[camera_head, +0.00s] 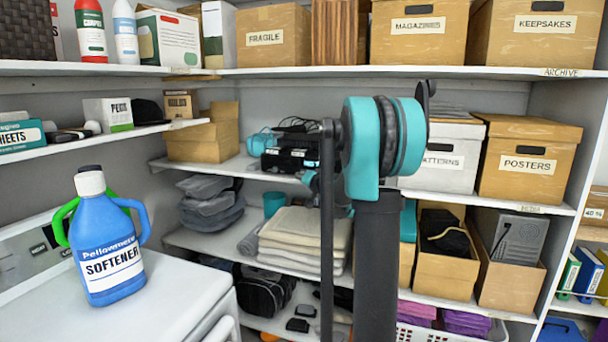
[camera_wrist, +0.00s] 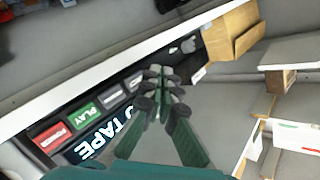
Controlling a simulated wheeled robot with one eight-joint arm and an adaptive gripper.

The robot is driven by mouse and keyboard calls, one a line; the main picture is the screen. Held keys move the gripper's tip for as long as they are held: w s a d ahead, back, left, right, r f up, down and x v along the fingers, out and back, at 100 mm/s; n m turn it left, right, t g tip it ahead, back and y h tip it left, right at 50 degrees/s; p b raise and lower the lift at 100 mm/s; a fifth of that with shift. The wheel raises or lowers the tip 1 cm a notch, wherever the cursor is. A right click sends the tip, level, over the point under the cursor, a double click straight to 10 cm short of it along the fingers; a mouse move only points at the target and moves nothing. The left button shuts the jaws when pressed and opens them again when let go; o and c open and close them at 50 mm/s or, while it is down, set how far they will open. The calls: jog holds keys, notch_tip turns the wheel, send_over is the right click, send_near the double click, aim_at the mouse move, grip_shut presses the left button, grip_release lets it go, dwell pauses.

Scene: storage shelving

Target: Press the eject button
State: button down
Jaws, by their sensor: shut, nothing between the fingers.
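A black tape device stands on a shelf, and its "TAPE" label (camera_wrist: 95,142) shows in the wrist view. The grey lettering is too small to read, so I cannot tell which is eject. My gripper (camera_wrist: 158,74) is shut and empty, its fingertips over the far part of the button row, hiding some of it. I cannot tell whether they touch. In the head view, the black device (camera_head: 290,158) is partly hidden behind my arm.
A cardboard box (camera_wrist: 232,32) stands beyond the device; cardboard boxes (camera_head: 205,138) also show left of it in the head view. Black cables (camera_head: 300,125) lie above the device. Folded towels (camera_head: 300,232) lie on the shelf below. A softener bottle (camera_head: 105,240) stands on a white washer (camera_head: 165,300).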

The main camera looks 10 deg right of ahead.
jog(key=shift+w+d, duration=0.7)
jog(key=shift+w, duration=0.3)
jog(key=shift+w, duration=0.1)
dwell(0.7)
jog(key=shift+w+d, duration=0.2)
jog(key=shift+w, duration=0.05)
jog(key=shift+w+d, duration=0.25)
jog(key=shift+w, duration=0.1)
dwell(0.8)
jog(key=shift+s+a, duration=0.45)
jog(key=shift+s, duration=0.25)
jog(key=shift+s+a, duration=0.7)
jog(key=shift+s, duration=0.35)
jog(key=shift+s+a, duration=0.7)
jog(key=shift+s, duration=0.35)
